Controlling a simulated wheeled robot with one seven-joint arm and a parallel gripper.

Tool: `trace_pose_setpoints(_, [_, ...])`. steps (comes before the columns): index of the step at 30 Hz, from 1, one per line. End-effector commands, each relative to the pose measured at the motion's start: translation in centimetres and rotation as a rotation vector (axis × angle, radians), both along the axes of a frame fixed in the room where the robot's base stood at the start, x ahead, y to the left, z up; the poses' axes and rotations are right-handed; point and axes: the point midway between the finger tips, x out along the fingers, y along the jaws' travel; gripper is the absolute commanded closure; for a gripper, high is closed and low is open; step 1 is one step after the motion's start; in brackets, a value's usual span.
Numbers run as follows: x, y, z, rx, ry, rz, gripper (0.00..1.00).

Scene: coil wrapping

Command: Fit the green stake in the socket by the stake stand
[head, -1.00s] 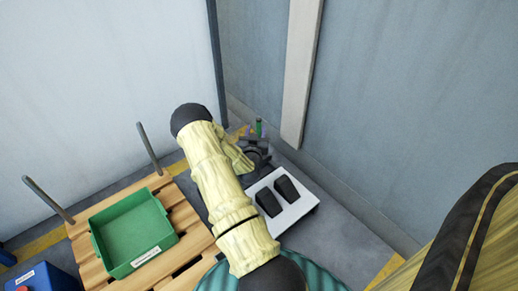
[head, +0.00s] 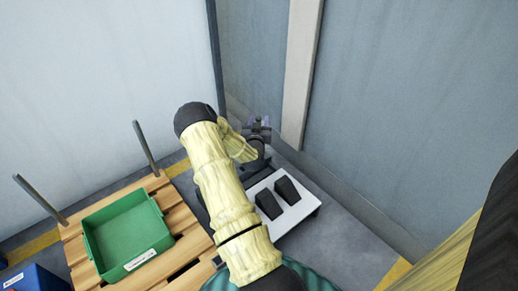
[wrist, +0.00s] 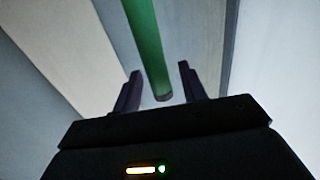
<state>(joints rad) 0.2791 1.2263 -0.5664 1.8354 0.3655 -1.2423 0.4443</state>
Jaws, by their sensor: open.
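The green stake (wrist: 148,45) shows in the wrist view, running from the top edge down to a dark end between the fingers of my gripper (wrist: 160,68). The jaws are open, with a gap visible on each side of the stake. In the head view my gripper (head: 259,121) is near the grey wall, beyond the pale yellow arm. I cannot make out the stake there now. I cannot identify the socket or the stake stand in either view; my arm covers part of the floor.
A white platform with two black pedals (head: 311,213) stands on the floor close to my arm. A wooden pallet (head: 183,215) with two upright grey posts carries a green tray (head: 163,233) at left. A blue box (head: 38,280) is at lower left. A beige post (head: 301,75) stands against the wall.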

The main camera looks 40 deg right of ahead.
Motion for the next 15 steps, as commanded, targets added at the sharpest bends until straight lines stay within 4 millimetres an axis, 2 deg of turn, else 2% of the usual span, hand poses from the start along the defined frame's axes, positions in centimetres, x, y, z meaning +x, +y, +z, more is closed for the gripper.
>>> trace_pose_setpoints(13, [-0.16,-0.13,0.08,0.0,0.0,-0.003,0.58])
trace_pose_setpoints(14, [-0.17,-0.14,0.08,0.0,0.0,-0.003,0.6])
trace_pose_setpoints(15, [-0.18,-0.14,0.08,0.0,0.0,-0.003,0.68])
